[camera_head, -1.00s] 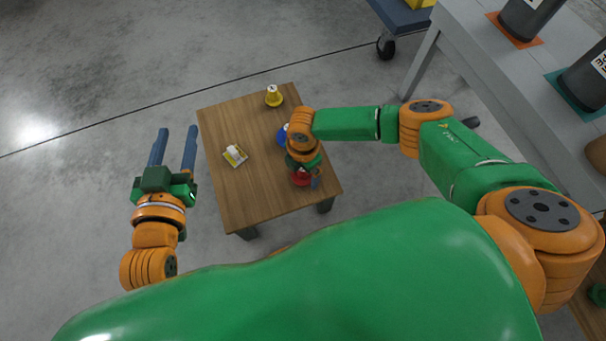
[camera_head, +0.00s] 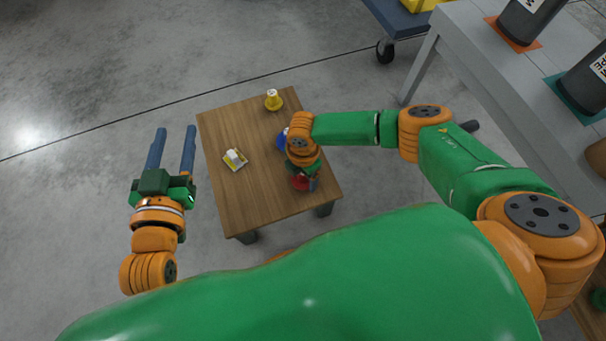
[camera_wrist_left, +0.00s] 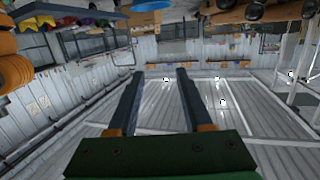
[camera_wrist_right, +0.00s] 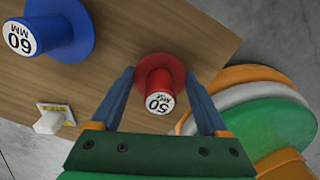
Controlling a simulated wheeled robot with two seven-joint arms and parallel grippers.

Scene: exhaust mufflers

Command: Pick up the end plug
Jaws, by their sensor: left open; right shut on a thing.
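A red plug (camera_wrist_right: 158,78) with a round flange and a white end face marked "50 MM" stands on the wooden table. My right gripper (camera_wrist_right: 159,92) is shut on it from above, one blue finger on each side. In the head view the red plug (camera_head: 303,184) is mostly hidden under my right wrist. A blue plug (camera_wrist_right: 55,30) marked "60 MM" stands beside it, apart from the gripper. A yellow plug (camera_head: 273,101) stands at the table's far edge. My left gripper (camera_head: 174,130) is open and empty, left of the table.
The wooden table (camera_head: 245,200) also bears a small white piece on a yellow-marked plate (camera_head: 235,160). A grey bench (camera_head: 470,60) with dark cylinders stands at the right, and a blue cart (camera_head: 395,18) behind. The left half of the tabletop is mostly clear.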

